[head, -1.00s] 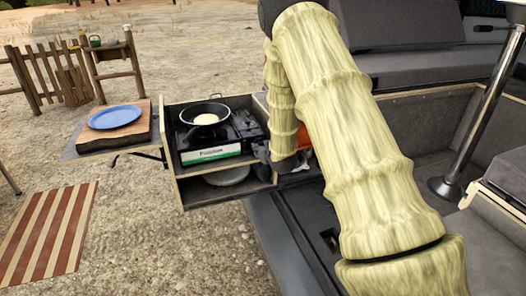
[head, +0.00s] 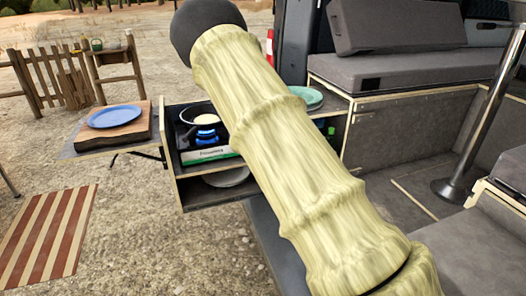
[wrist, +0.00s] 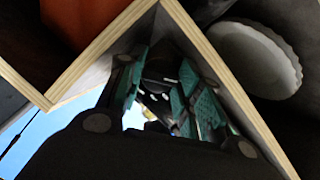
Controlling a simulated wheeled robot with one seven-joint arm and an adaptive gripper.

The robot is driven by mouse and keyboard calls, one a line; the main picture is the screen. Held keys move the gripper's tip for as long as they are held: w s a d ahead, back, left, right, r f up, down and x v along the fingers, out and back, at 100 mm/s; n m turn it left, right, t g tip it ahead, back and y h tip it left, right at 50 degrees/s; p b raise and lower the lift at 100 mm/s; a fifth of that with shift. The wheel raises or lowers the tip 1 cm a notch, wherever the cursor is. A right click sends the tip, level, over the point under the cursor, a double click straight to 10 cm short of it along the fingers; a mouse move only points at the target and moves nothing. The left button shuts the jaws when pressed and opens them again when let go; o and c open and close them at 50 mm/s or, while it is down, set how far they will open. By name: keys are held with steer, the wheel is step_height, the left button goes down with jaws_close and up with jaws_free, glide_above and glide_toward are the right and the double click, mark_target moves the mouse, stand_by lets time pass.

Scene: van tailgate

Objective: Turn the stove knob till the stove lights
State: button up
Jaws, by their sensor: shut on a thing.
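The camping stove (head: 208,154) sits in the upper part of the wooden pull-out box, with a white and green label on its front. Blue flame (head: 205,132) shows under the dark pan (head: 198,116), which holds something pale and round. My arm hides the right end of the stove and the knob in the head view. In the wrist view my gripper (wrist: 163,76) has its teal-padded fingers closed around the dark stove knob (wrist: 158,73), between plywood panels. The knob is small and dim there, so its angle is hard to read.
Plywood edges (wrist: 98,52) lie close around my gripper. A white fluted dish (wrist: 255,58) lies in the compartment beside it. A blue plate (head: 115,116) rests on a wooden board at the left. Green plates (head: 307,96) stand on the right-hand top.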

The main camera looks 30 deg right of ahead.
steer(key=shift+s+f, duration=0.1)
steer(key=shift+f, duration=0.05)
steer(key=o, duration=0.7)
steer(key=shift+d, duration=0.1)
steer(key=shift+o, duration=0.2)
steer(key=v, duration=1.2)
